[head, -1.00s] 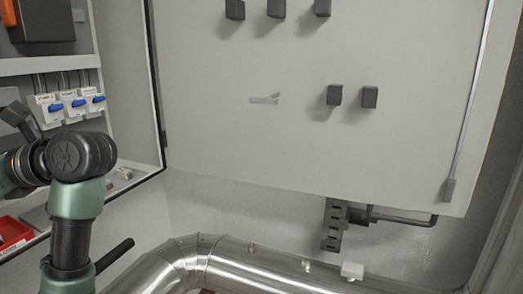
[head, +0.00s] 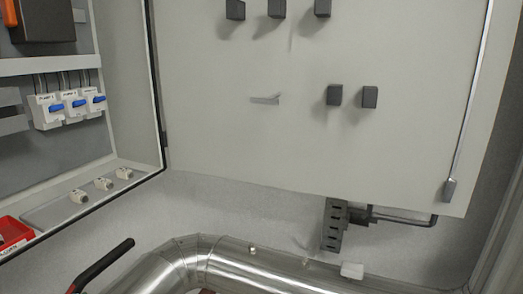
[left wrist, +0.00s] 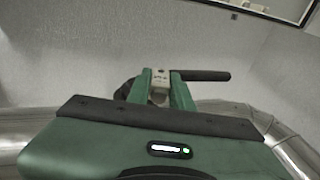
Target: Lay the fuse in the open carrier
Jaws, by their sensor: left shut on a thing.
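In the left wrist view my left gripper (left wrist: 160,85) has its two green fingers shut on a small pale block (left wrist: 160,76), which looks like the fuse. It is held clear of the surfaces around it, with part of it hidden between the fingers. I cannot tell from here which one is open. My left gripper is outside the head view, and my right gripper shows in neither view.
A red bin (head: 12,234) is at the left edge. The large door (head: 220,130) stands open. A black-gripped handle (head: 110,262) and a shiny pipe (head: 250,268) lie below.

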